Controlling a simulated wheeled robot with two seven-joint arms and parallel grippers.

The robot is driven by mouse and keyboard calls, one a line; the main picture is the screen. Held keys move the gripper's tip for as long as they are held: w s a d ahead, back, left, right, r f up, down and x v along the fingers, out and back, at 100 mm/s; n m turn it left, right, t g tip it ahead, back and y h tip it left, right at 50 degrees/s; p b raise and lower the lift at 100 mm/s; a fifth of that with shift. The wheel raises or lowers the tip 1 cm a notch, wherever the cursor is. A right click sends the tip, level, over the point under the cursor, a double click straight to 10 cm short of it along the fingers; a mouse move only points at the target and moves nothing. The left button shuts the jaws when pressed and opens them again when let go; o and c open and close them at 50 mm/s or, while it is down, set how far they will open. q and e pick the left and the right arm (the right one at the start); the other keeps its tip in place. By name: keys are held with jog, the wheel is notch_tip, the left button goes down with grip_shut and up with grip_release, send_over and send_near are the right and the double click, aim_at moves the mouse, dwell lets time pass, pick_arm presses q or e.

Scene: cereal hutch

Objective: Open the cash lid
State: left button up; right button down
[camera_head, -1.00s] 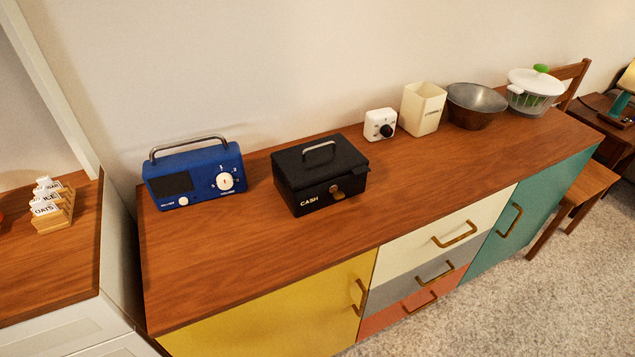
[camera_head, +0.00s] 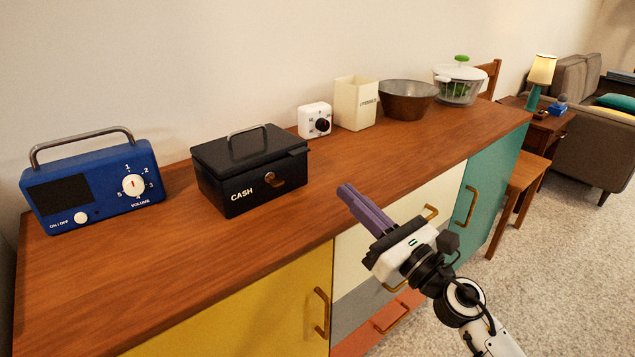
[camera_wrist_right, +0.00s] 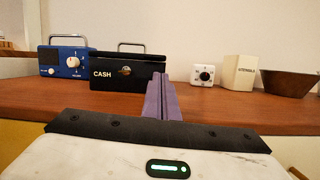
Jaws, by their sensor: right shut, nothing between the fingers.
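The black cash box (camera_head: 258,190) stands on the wooden top of the hutch, with white CASH lettering and a brass latch (camera_head: 272,179) on its front. Its lid (camera_head: 243,148) is down and has a metal handle. My right gripper (camera_head: 346,193) is shut and empty, with purple fingers. It is in front and to the right of the box, apart from it. In the right wrist view the cash box (camera_wrist_right: 112,76) is ahead and left of the fingers (camera_wrist_right: 160,98), which cover its right end. My left gripper is not in view.
A blue radio (camera_head: 95,185) stands left of the box. A white timer (camera_head: 314,121), a cream utensil holder (camera_head: 355,103), a metal bowl (camera_head: 407,100) and a salad spinner (camera_head: 459,82) stand to the right. Bare wooden top (camera_head: 200,262) lies in front of the box.

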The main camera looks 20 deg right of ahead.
jog(key=shift+w+a+n+g+y, duration=0.25)
jog(key=shift+w+n+g+y, duration=0.05)
jog(key=shift+n, duration=0.2)
pick_arm(q)
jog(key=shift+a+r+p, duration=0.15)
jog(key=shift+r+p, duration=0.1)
jog(key=shift+p, duration=0.6)
pick_arm(e)
jog(key=x, duration=0.9)
jog(key=shift+w+a, duration=0.15)
jog(key=shift+w, duration=0.1)
